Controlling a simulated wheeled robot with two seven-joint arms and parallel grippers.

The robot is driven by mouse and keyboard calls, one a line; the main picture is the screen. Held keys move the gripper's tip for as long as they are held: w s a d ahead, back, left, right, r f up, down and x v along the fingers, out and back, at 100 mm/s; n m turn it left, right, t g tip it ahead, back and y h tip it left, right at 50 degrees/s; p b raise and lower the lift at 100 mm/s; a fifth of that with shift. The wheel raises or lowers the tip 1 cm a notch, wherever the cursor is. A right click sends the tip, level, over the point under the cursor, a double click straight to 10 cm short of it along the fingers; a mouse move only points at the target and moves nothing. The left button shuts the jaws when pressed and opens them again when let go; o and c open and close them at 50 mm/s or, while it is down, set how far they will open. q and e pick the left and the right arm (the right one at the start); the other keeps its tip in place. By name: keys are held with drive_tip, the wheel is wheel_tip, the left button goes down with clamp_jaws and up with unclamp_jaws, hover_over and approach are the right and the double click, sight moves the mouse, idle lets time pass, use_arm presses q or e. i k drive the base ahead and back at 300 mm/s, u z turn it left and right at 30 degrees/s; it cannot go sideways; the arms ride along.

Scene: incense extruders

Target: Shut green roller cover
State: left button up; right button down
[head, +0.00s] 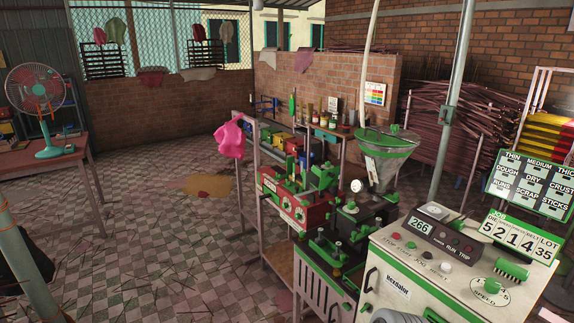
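The extruder machine (335,287) stands right of centre, with a dark body, green fittings and a clear funnel hopper (385,165) on top. Green parts (326,249) lie on its low front section; one may be the roller cover, but they are too small to tell whether a cover is open or shut. Behind it is a red machine (295,208) with more green blocks (322,178) on top. Neither of my grippers can be made out in the head view.
A cream control cabinet (400,291) with a 266 display and buttons stands at front right, under a number board (518,238). A pink cloth (231,139) hangs on a rack post. A fan (38,95) stands on a table at left. The tiled floor (150,240) is mostly open, with scattered sticks.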

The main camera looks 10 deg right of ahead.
sight(329, 178)
drive_tip(key=z, duration=0.15)
drive_tip(key=i, duration=2.05)
drive_tip(key=z, duration=0.5)
